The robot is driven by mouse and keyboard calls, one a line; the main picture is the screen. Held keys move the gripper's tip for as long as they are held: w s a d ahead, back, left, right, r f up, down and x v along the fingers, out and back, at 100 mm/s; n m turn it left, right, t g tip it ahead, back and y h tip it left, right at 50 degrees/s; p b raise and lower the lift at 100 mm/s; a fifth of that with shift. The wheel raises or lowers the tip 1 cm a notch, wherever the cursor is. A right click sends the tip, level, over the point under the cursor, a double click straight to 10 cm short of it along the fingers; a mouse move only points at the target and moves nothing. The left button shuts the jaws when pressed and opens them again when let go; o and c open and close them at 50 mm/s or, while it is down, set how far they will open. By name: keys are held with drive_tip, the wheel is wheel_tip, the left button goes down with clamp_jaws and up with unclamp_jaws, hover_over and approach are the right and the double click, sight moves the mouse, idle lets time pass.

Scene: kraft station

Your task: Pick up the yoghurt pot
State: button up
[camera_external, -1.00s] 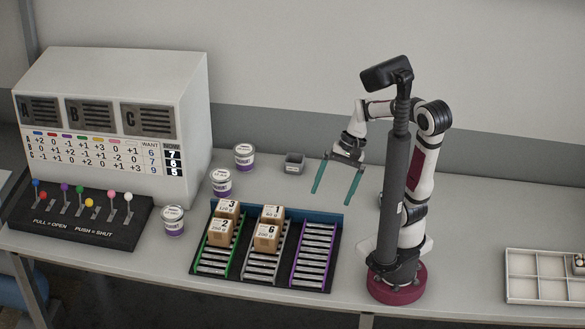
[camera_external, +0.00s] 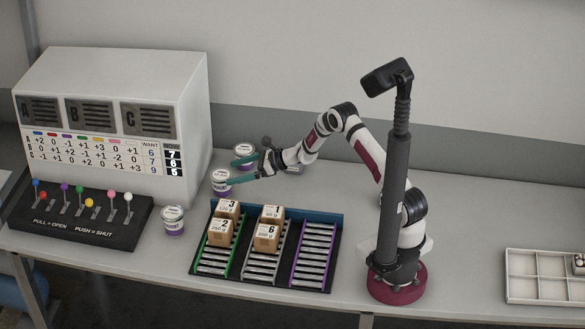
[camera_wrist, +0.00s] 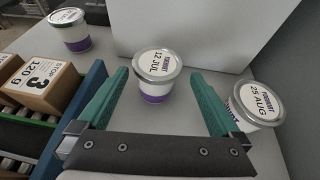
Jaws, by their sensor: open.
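Three white yoghurt pots with purple bands and silver lids stand on the table. In the wrist view the pot marked 12 JUL (camera_wrist: 157,75) stands just beyond the fingertips, between their lines. The pot marked 25 AUG (camera_wrist: 256,106) is right of the right finger, and a third pot (camera_wrist: 72,30) is at upper left. In the external view they are the middle pot (camera_external: 220,183), the back pot (camera_external: 244,153) and the front pot (camera_external: 173,221). My gripper (camera_external: 245,171) is open and empty, its green fingers pointing left toward the middle pot. The fingers partly cover the back pot.
A rack (camera_external: 318,251) with several numbered boxes stands in front of my gripper. A big white machine (camera_external: 120,105) and a lever panel (camera_external: 90,225) are at left. A divided tray (camera_external: 530,277) lies at far right.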

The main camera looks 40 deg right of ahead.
sight(227, 174)
drive_tip(key=x, duration=0.5)
drive_tip(key=shift+a, duration=0.3)
drive_tip(key=c, duration=1.2)
